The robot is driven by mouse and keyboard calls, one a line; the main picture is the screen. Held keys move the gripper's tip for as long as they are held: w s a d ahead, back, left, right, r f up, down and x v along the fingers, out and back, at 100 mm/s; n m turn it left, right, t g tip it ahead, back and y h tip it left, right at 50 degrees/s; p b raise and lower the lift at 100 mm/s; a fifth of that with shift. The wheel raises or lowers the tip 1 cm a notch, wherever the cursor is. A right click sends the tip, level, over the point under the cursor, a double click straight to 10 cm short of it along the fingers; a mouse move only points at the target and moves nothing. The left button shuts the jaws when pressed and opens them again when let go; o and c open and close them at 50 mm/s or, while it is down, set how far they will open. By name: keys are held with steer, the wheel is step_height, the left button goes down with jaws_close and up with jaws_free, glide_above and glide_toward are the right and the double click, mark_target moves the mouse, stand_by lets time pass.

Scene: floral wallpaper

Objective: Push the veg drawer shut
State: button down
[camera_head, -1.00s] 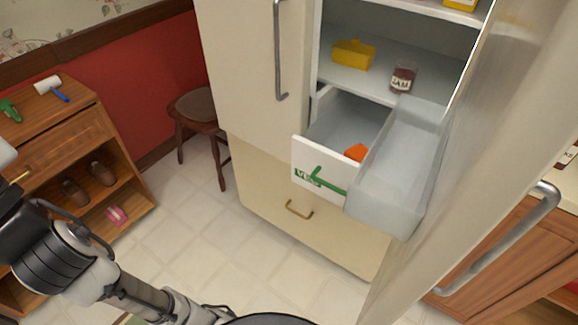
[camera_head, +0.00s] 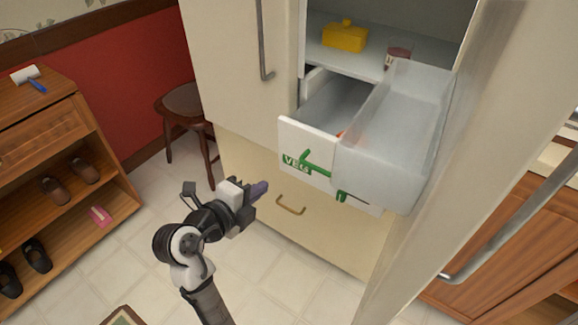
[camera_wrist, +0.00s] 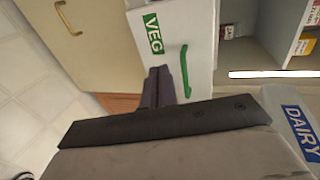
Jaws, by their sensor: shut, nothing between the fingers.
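The veg drawer (camera_head: 306,140) stands pulled out of the fridge. Its white front carries a green VEG label and a green handle (camera_head: 316,161); the front also shows in the wrist view (camera_wrist: 172,18). A pale see-through door bin (camera_head: 395,140) hides the drawer's right part in the head view. A bit of something orange shows inside the drawer. My gripper (camera_head: 262,188) is shut and empty, left of and below the drawer front in the head view. In the wrist view its dark fingers (camera_wrist: 158,86) point toward the front's lower part, left of the handle; contact cannot be told.
The open fridge door (camera_head: 440,170) stands at the right. A DAIRY label (camera_wrist: 303,132) shows close by at the wrist view's right. A yellow butter dish (camera_head: 345,38) and a jam jar (camera_head: 397,54) stand on the shelf above. A stool (camera_head: 188,105) is at the left.

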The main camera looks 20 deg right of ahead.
mark_target(292, 163)
steer(key=p+x, duration=0.1)
steer(key=x, duration=0.3)
steer(key=p+x, duration=0.1)
steer(key=x, duration=0.4)
steer(key=r+p+x, duration=0.1)
steer(key=p+x, duration=0.1)
steer(key=x, duration=0.2)
steer(key=shift+w+d, duration=0.3)
steer(key=w+d+b, duration=0.2)
steer(key=w+d, duration=0.1)
steer(key=d, duration=0.1)
steer(key=w+d+b, duration=0.3)
steer(key=w+d, duration=0.1)
steer(key=d, duration=0.1)
steer(key=w+d+b, duration=0.2)
steer(key=w+d, duration=0.2)
steer(key=d, duration=0.1)
steer(key=shift+w+d, duration=0.1)
steer(key=shift+d, duration=0.1)
steer(key=shift+w+d+r+b, duration=0.1)
steer(key=shift+w+d+b, duration=0.2)
steer(key=shift+w+d, duration=0.2)
steer(key=shift+s, duration=0.15)
